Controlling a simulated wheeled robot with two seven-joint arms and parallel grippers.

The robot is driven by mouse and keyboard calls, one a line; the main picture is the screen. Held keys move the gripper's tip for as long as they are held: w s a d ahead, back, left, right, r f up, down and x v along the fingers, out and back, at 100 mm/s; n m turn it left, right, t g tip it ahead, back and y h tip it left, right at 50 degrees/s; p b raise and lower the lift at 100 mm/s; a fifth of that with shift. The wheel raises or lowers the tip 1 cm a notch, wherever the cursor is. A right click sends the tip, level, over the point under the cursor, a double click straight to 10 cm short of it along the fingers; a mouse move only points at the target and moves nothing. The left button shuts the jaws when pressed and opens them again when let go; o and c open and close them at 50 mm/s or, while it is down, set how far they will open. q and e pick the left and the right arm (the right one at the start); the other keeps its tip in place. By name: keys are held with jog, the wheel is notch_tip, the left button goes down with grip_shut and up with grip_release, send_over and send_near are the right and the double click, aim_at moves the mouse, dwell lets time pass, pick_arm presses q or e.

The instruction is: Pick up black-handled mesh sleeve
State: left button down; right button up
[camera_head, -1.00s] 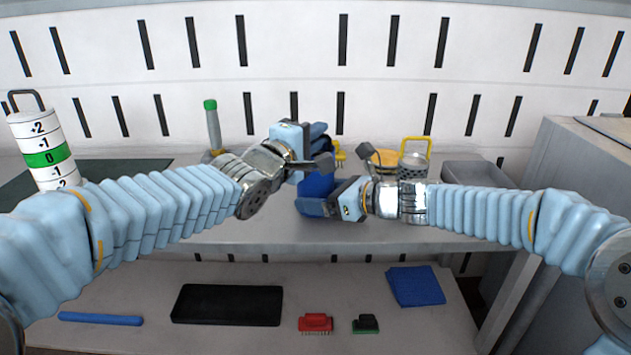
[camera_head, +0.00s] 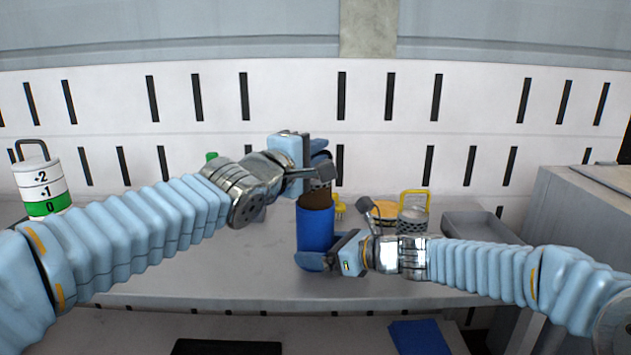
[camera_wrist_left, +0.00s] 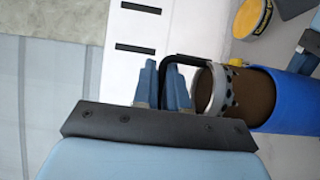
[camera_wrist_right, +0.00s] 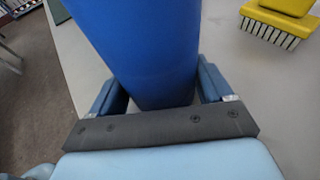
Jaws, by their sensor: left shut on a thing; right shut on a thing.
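The mesh sleeve (camera_wrist_left: 218,88) is pale metal with holes and has a black handle (camera_wrist_left: 172,60). My left gripper (camera_wrist_left: 165,85) is shut on that handle. The sleeve surrounds the top of a brown cylinder (camera_head: 316,200), whose lower part is inside an upright blue cylinder (camera_head: 316,232). In the head view my left gripper (camera_head: 318,166) is above the blue cylinder and hides most of the sleeve. My right gripper (camera_head: 330,258) is shut on the blue cylinder near its base. The right wrist view shows the blue cylinder (camera_wrist_right: 150,50) between both fingers.
A grey bin (camera_head: 475,228) is farther right. A numbered white and green stack (camera_head: 42,190) stands at the far left. Bare bench lies in front.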

pick_arm(q)
notch_tip(320, 180, up, 11)
jog(key=shift+f, duration=0.15)
dwell(0.4)
pick_arm(e)
jog(key=o, duration=1.1)
jog(key=shift+d, duration=0.1)
jog(key=v, duration=1.1)
jog(key=shift+s+d+r, duration=0.1)
jog(key=shift+r, duration=0.05)
jog(key=shift+s+d+r+p, duration=0.15)
jog(key=shift+r+p, duration=0.15)
jog(key=shift+r, duration=0.05)
pick_arm(q)
notch_tip(320, 180, up, 5)
jog(key=p, duration=0.3)
pick_arm(e)
notch_tip(320, 180, up, 3)
jog(key=shift+r, duration=0.2)
